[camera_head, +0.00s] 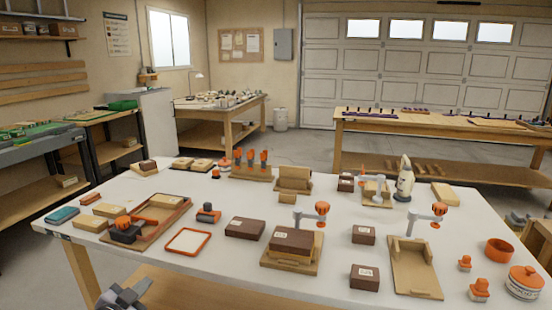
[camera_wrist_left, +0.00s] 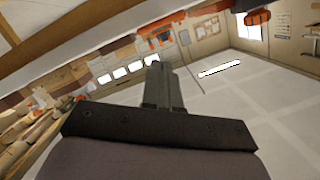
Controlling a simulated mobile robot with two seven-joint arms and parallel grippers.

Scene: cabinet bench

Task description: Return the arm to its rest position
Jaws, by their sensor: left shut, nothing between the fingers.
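My left gripper (camera_head: 124,294) is low at the left of the head view, in front of the workbench's near edge and outside the tabletop. It also shows in the left wrist view (camera_wrist_left: 161,84), with its two grey fingers together and nothing between them. The wrist view is tilted; beyond the fingers are the floor, the garage door windows and the wall. No object is near the fingertips. My right gripper cannot be made out in either view.
The white workbench (camera_head: 205,275) carries brown boxes (camera_head: 292,241), an orange-rimmed tray (camera_head: 187,241), a wooden tray (camera_head: 148,224), wooden fixtures (camera_head: 415,268), orange-headed stands and an orange-lidded jar (camera_head: 524,283). A wooden leg (camera_head: 80,272) and lower shelf (camera_head: 190,293) are close to my left gripper.

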